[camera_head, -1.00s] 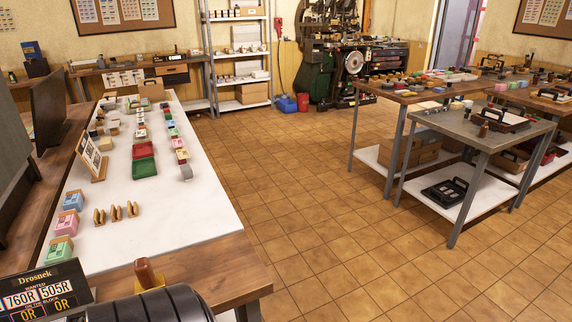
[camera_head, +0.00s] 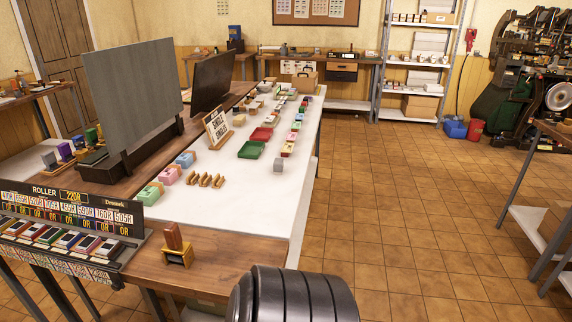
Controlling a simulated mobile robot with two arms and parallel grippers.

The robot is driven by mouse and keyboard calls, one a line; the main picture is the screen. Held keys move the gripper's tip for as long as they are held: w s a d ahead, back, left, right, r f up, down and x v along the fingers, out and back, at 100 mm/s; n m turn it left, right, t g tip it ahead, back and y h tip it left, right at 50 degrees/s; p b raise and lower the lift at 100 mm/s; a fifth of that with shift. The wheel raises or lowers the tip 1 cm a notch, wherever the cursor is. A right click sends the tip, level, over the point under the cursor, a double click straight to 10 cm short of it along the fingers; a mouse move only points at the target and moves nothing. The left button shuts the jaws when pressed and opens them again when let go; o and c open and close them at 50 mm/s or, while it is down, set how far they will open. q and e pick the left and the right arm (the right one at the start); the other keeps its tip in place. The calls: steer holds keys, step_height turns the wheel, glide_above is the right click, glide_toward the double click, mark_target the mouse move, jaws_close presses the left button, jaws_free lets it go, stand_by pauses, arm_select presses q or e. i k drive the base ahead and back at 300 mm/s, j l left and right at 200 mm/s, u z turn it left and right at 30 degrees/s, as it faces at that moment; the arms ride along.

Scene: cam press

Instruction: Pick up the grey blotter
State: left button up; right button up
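I cannot tell for certain which thing is the grey blotter. A small grey block (camera_head: 278,165) sits near the right edge of the long white tabletop (camera_head: 262,205). Another grey upright piece (camera_head: 49,160) stands at the left beside purple and green ones; its details are too small to read. Three small brown wooden pieces (camera_head: 205,181) stand in a row on the white top. Neither of my grippers shows. A black ribbed part, apparently of my own arm, fills the bottom middle.
A rack of ink pads (camera_head: 60,240) under a "ROLLER" sign stands at front left. A wooden-handled stamp (camera_head: 175,245) stands on the brown table end. A grey panel (camera_head: 100,95) and a dark screen (camera_head: 212,80) rise behind. Tiled floor (camera_head: 400,220) is open at right.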

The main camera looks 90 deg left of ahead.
mark_target(278, 163)
steer(key=i+u, duration=0.2)
steer(key=u, duration=0.25)
steer(key=i+u, duration=0.25)
steer(key=u, duration=0.25)
steer(key=i+l+u, duration=0.1)
steer(key=u, duration=0.35)
steer(key=i+l+u, duration=0.25)
steer(key=u, duration=0.25)
